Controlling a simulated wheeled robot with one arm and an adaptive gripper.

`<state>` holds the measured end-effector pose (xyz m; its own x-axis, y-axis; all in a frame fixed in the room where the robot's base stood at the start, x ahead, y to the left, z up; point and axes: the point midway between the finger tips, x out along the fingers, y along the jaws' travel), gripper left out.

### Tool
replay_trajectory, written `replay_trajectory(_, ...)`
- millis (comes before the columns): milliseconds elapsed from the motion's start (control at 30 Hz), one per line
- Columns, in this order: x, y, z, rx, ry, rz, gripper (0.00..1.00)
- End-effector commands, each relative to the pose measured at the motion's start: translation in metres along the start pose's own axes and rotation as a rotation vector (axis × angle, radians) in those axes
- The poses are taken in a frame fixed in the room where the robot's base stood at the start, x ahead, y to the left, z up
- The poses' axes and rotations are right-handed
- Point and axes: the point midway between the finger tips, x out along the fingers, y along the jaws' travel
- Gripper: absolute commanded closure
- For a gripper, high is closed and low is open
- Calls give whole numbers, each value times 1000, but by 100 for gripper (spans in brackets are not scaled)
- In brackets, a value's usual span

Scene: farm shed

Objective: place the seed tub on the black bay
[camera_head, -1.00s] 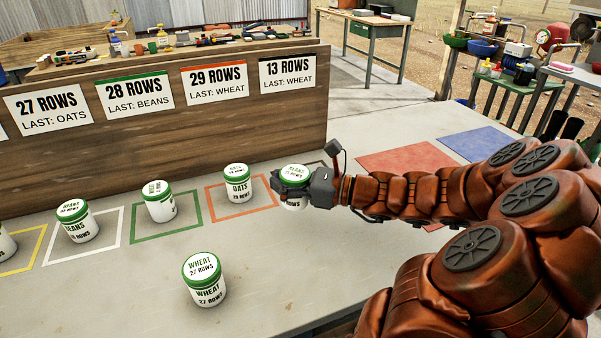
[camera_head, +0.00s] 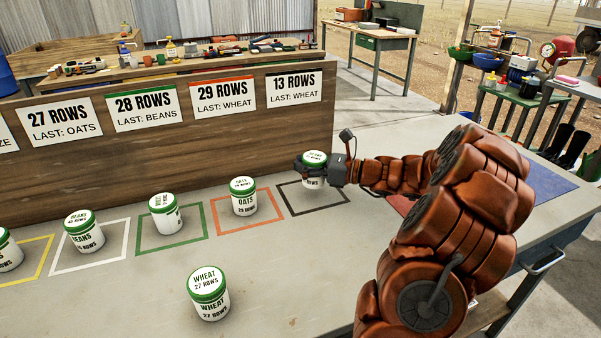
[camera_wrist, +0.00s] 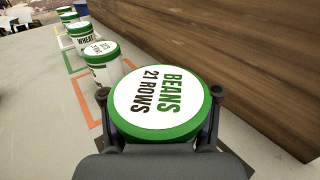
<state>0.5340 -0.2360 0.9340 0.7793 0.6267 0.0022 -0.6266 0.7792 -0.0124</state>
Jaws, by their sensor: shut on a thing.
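My gripper (camera_head: 313,172) is shut on a white seed tub with a green-rimmed lid (camera_head: 314,157). In the wrist view the lid of this tub (camera_wrist: 156,103) reads "BEANS 21 ROWS", with a gripper finger on each side. In the head view the tub is at the back part of the black bay (camera_head: 316,210), a black square outline under the "13 ROWS, LAST: WHEAT" sign (camera_head: 294,88). I cannot tell whether its base touches the table. No other tub is in the black bay.
An oats tub (camera_head: 243,196) stands in the orange bay just left. Further left, tubs stand in the green (camera_head: 165,214), white (camera_head: 84,232) and yellow bays. A wheat tub (camera_head: 209,294) stands outside the bays in front. The wooden board (camera_head: 180,150) rises close behind.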

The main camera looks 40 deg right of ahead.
Motion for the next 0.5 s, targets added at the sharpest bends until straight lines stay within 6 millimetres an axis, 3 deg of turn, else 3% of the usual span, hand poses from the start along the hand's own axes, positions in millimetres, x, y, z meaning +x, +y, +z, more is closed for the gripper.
replay_trajectory(200,0,-10,-1,-5,3,0,100)
replay_trajectory(400,0,-8,-32,2,2,0,100)
replay_trajectory(500,0,-8,-37,-1,1,-1,100)
